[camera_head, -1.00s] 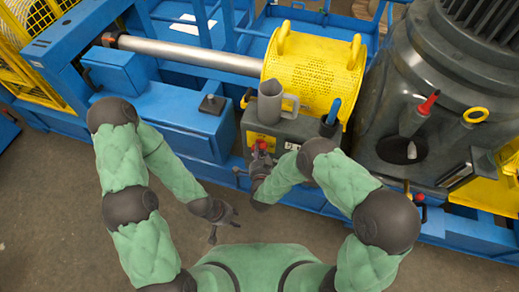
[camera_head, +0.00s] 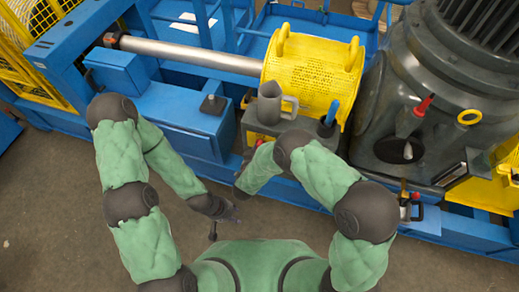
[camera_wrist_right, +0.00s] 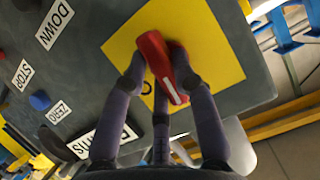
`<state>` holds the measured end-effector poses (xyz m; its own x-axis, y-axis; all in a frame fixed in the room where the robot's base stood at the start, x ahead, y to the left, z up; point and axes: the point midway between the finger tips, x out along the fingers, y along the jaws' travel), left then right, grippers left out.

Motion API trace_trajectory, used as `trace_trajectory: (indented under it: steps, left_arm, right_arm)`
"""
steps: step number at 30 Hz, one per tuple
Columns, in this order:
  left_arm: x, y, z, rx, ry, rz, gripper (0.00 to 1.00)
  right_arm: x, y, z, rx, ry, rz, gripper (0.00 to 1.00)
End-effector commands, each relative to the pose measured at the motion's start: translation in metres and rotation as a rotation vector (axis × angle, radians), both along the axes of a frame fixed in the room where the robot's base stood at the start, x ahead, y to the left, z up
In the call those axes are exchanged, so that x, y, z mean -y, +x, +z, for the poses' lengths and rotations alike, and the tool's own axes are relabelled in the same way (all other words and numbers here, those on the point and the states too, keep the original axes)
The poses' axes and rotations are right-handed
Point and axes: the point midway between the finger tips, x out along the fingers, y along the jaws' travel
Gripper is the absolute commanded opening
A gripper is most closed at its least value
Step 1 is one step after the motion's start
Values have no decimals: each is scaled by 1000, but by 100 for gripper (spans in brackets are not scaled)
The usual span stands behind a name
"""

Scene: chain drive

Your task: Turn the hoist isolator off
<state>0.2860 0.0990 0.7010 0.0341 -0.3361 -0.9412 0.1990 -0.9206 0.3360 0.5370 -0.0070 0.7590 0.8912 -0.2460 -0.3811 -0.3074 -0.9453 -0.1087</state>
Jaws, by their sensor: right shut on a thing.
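The hoist isolator is a red rotary handle (camera_wrist_right: 153,48) on a yellow square plate (camera_wrist_right: 205,38), fixed to a dark grey control box (camera_wrist_right: 90,62) in the right wrist view. My right gripper (camera_wrist_right: 164,78) is shut on the red handle, with fingers on both sides of it.
A grey jug (camera_head: 270,103) and a blue-handled tool in a holder (camera_head: 328,125) stand on top of the box. A yellow guard (camera_head: 313,75) is behind. The box face carries labels and a blue button (camera_wrist_right: 40,100). Bare floor (camera_head: 80,210) lies in front.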

Motion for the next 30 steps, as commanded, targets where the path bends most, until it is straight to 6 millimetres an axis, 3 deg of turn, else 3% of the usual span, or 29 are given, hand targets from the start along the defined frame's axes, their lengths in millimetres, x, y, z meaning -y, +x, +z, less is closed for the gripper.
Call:
trace_trajectory:
  steps: [9, 24, 25, 27, 30]
  left_arm:
    - [0, 0, 2, 0, 0, 0, 40]
    - [0, 0, 2, 0, 0, 0, 40]
    - [0, 0, 2, 0, 0, 0, 40]
    - [0, 0, 2, 0, 0, 0, 40]
    - [0, 0, 2, 0, 0, 0, 40]
  right_arm:
    - [0, 1, 1, -32, -102, -1, 0]
    - [-1, 1, 1, -38, -119, 1, 0]
    - [-1, 1, 1, -38, -119, 1, 30]
    - [0, 1, 1, -38, -119, 1, 50]
    - [-1, 1, 1, -37, -118, 1, 52]
